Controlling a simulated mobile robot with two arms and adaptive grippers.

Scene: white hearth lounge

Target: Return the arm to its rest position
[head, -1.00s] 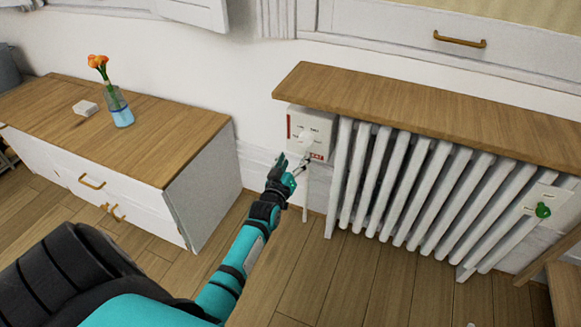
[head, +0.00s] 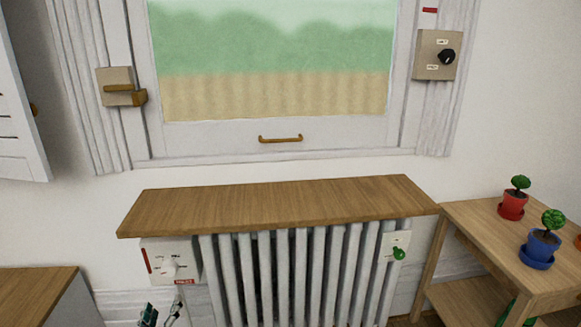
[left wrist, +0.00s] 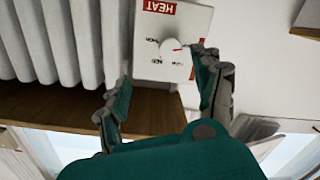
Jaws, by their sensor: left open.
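My left gripper (head: 161,314) shows only by its teal and dark fingertips at the bottom edge of the head view, below the white heat control panel (head: 152,270). In the left wrist view the gripper (left wrist: 163,66) is open and empty, its two fingers apart. The panel (left wrist: 195,22) with its round white knob (left wrist: 170,47) shows beyond the fingertips, upside down. The rest of my left arm is hidden in the head view. My right gripper is not in view.
A white radiator (head: 290,275) stands under a wooden shelf (head: 280,205). A wooden dresser top (head: 35,290) is at the lower left. A wooden side table (head: 480,222) with potted plants is at the right. The window (head: 275,60) is above.

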